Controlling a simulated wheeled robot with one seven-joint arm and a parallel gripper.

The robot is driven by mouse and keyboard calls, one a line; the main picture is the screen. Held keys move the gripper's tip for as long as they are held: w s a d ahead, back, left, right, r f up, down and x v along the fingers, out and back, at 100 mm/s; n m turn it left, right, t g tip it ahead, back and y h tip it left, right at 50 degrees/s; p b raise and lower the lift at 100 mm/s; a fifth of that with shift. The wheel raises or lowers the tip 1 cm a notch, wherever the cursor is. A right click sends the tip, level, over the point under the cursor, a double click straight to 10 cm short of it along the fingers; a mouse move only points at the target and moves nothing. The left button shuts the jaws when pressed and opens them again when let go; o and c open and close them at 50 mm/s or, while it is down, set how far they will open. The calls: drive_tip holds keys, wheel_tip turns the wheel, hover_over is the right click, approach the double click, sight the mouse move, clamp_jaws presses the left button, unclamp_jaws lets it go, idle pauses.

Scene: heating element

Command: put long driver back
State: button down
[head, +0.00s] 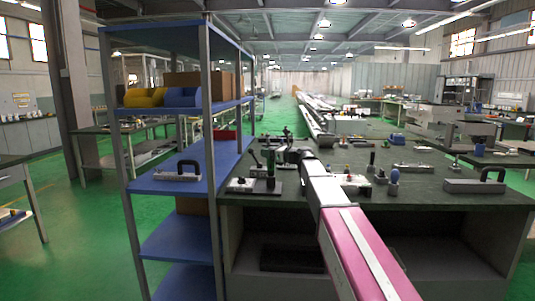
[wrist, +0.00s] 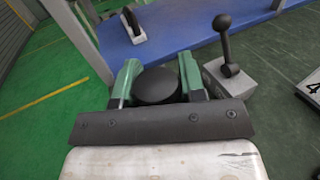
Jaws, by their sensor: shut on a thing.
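My gripper (wrist: 158,70) is shut on a dark round-topped thing, which I take to be the long driver (wrist: 157,88). Its black round end shows between the two green fingers in the wrist view. The driver's shaft and tip are hidden below, so I cannot tell whether it is in a holder or touching anything. In the head view my gripper (head: 271,180) is at the left end of the dark workbench (head: 430,205), close to the blue shelf.
A grey block with a black ball lever (wrist: 228,75) stands close right of my gripper. The blue shelf rack (head: 150,185) carries a grey block with a black handle (head: 178,174). Another handled block (head: 475,185) lies at the bench's right. Several small tools stand mid-bench.

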drive_tip(key=shift+f, duration=0.2)
drive_tip(key=c, duration=0.7)
unclamp_jaws()
drive_tip(key=shift+r, duration=0.1)
drive_tip(key=v, duration=1.2)
drive_tip(key=shift+r, duration=0.1)
